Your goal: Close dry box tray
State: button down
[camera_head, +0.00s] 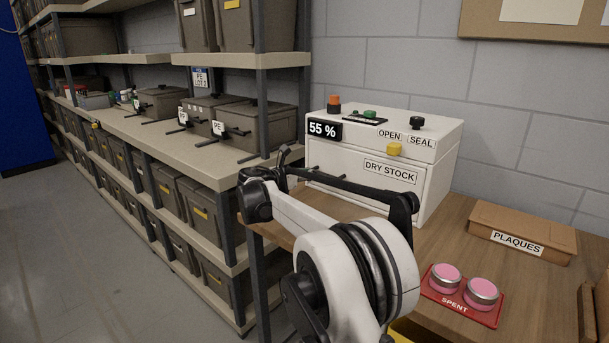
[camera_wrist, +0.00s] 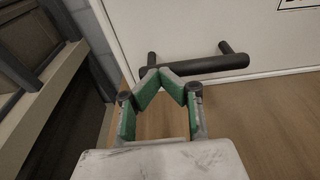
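The white dry box (camera_head: 440,150) stands on the wooden bench, with a "55 %" display and "OPEN" and "SEAL" labels. Its tray front (camera_head: 385,165), labelled "DRY STOCK", sits below the top section. It looks roughly flush, but my arm hides its lower part, so a small gap cannot be ruled out. In the wrist view, the dark bar handle (camera_wrist: 215,66) crosses the white tray front (camera_wrist: 180,25). My gripper (camera_wrist: 158,71) has its green-padded fingers bent inward with the tips together over the handle's left part. No grip around the bar shows. Contact is unclear.
A "PLAQUES" box (camera_head: 525,225) and a red "SPENT" tray (camera_head: 480,308) with two pink-topped jars are on the bench at right. A metal shelf rack (camera_head: 235,170) with grey bins stands close on the left. The floor aisle is clear.

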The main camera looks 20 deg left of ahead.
jog(key=shift+d, duration=0.15)
jog(key=v, duration=1.4)
jog(key=shift+a+p, duration=0.2)
jog(key=shift+p, duration=0.2)
